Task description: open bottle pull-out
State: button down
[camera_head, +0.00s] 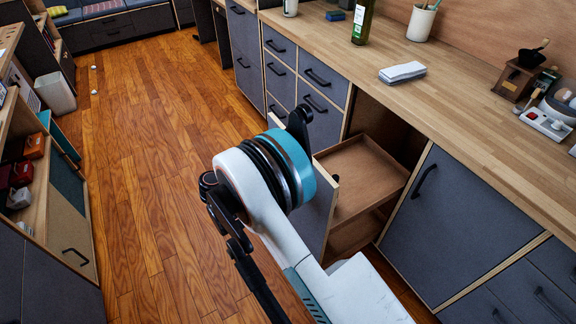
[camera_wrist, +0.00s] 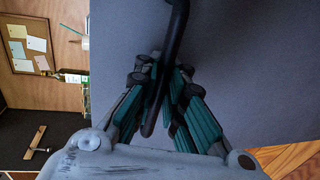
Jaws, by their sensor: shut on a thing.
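The bottle pull-out (camera_head: 368,178) stands partly open from the counter on the right. Its wooden upper tray and a lower one show empty in the head view. Its grey front panel (camera_head: 317,212) is partly hidden behind my arm; in the wrist view the panel (camera_wrist: 235,70) fills much of the picture. The black bar handle (camera_wrist: 178,30) runs down the panel between the fingers. My gripper (camera_wrist: 163,85) is shut on this handle. In the head view my arm covers the handle and most of the gripper.
A closed grey cabinet (camera_head: 445,220) is right of the pull-out, closed drawers (camera_head: 318,80) left. Wooden floor (camera_head: 150,150) is clear up to the left shelves.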

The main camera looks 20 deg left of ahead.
jog(key=c, duration=1.7)
grip_release()
jog(key=v, duration=1.2)
jog(key=shift+r, duration=0.1)
